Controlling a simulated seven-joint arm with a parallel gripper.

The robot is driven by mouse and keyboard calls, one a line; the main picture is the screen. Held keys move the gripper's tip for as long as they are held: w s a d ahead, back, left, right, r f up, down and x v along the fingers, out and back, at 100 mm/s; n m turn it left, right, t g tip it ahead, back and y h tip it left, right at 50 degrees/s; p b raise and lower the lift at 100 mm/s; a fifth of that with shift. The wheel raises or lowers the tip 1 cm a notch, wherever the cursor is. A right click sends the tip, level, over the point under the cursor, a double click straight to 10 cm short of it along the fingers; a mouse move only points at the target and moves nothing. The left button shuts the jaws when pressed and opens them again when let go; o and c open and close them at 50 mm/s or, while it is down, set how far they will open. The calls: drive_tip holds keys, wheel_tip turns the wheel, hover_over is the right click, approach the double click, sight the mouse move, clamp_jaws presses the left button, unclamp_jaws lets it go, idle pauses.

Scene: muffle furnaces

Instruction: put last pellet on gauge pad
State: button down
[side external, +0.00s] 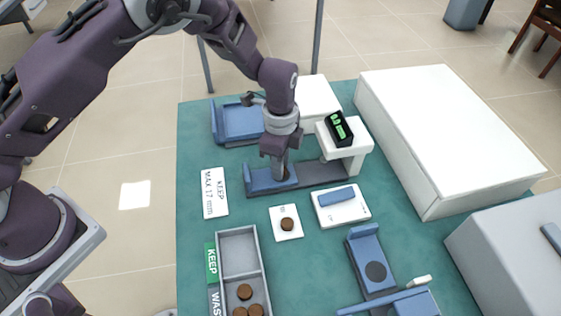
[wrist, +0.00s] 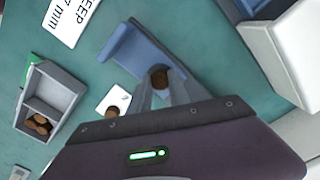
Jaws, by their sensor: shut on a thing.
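My gripper (side external: 281,174) points down over the blue pad (side external: 258,184) of the gauge. In the wrist view my gripper (wrist: 161,84) is shut on a brown round pellet (wrist: 160,77), held between its fingertips. The blue pad (wrist: 128,48) with its raised edge is right under or beside the pellet; I cannot tell whether the pellet touches it. The fingers mostly hide the pellet in the side view. The gauge's white head with a green-lit display (side external: 339,127) stands to the right of my gripper.
Another pellet (side external: 287,224) lies on a small white card (side external: 290,236). The grey tray (side external: 219,260) has an empty KEEP compartment and several pellets in the WASTE one. A white block (side external: 341,218) with a blue bar, a blue fixture (side external: 364,245) and a large white box (side external: 440,130) stand to the right.

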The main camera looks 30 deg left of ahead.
drive_tip(key=shift+f, duration=0.3)
drive_tip(key=c, duration=0.7)
unclamp_jaws()
wheel_tip(320, 180, up, 7)
drive_tip(key=shift+r, duration=0.5)
